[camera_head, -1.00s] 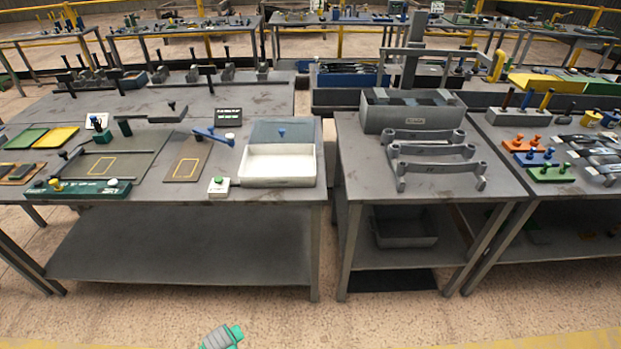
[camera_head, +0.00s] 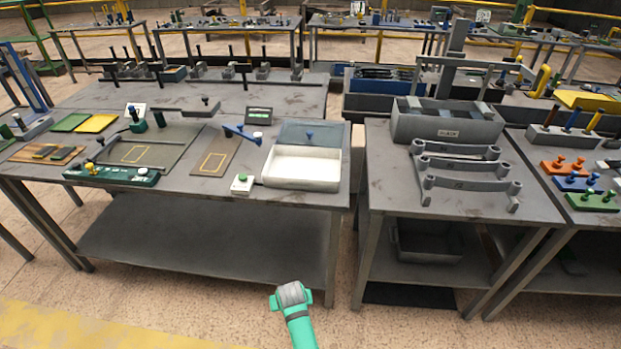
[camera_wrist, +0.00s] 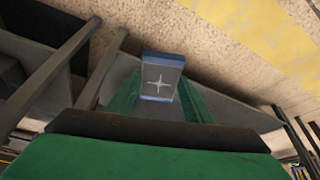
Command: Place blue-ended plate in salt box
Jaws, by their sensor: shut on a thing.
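The salt box (camera_head: 302,187) is probably the shallow pale box with white inside, on the front table in the head view. Its grey-blue lid (camera_head: 310,133) stands behind it with a blue knob. My green arm (camera_head: 297,315) shows low in the head view, below and in front of the table, apart from the box. The plate cannot be made out there.
A blue-handled lever (camera_head: 240,132) stands behind left. A second table (camera_head: 386,190) with grey racks (camera_head: 470,185) stands to the right, across a narrow gap. The floor in front is clear.

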